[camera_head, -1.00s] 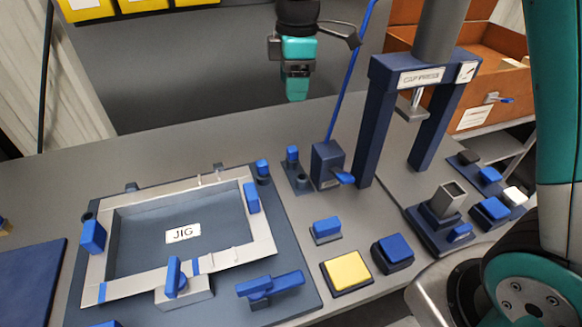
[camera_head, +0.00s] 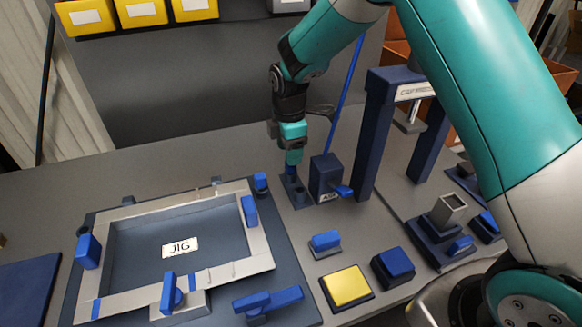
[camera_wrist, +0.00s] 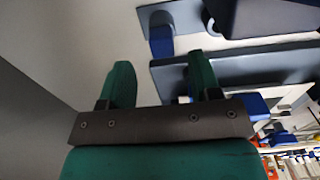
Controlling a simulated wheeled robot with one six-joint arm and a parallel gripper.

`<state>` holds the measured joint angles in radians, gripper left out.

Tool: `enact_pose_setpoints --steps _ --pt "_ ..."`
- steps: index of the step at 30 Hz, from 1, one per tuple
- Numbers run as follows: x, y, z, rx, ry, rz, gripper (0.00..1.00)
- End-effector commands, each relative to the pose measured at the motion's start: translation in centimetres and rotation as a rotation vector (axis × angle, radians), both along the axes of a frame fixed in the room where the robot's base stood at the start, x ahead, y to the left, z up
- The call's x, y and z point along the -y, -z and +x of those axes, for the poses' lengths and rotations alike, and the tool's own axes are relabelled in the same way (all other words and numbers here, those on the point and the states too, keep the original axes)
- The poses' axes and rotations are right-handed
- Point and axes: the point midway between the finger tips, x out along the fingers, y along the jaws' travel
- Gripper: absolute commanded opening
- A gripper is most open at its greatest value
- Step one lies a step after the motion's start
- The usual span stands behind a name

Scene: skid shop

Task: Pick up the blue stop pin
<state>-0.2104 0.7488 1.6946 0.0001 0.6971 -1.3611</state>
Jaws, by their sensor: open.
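A small blue pin (camera_head: 290,171) stands in a narrow dark plate (camera_head: 297,197) beside the dark upright block. My gripper (camera_head: 293,160) points down just above it and hides part of it. In the wrist view, a blue piece (camera_wrist: 161,42), likely that pin, shows beyond and between my two green fingertips (camera_wrist: 162,66). The fingers are apart, with nothing held between them. Whether they reach either side of the pin cannot be told. A similar blue pin (camera_head: 261,182) stands at the jig's upper right corner.
The jig (camera_head: 135,203) with blue clamps lies to the left. The dark block (camera_head: 324,177) with a blue lever and tall blue rod stands close at the right. The press (camera_head: 368,140) is farther right. Yellow (camera_head: 347,285) and blue (camera_head: 393,264) buttons sit in front.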

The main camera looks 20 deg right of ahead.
Motion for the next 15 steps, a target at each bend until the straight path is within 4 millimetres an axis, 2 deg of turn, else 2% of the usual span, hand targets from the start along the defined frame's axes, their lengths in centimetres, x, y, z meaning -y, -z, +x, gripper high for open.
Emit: enact_pose_setpoints --steps 6,9,15 --pt "0.3 3.3 -0.4 -0.005 0.000 -0.001 0.57" --pt "0.2 4.4 -0.3 -0.003 0.001 0.000 0.57" --pt "0.2 4.8 -0.3 -0.001 0.001 0.000 0.57"
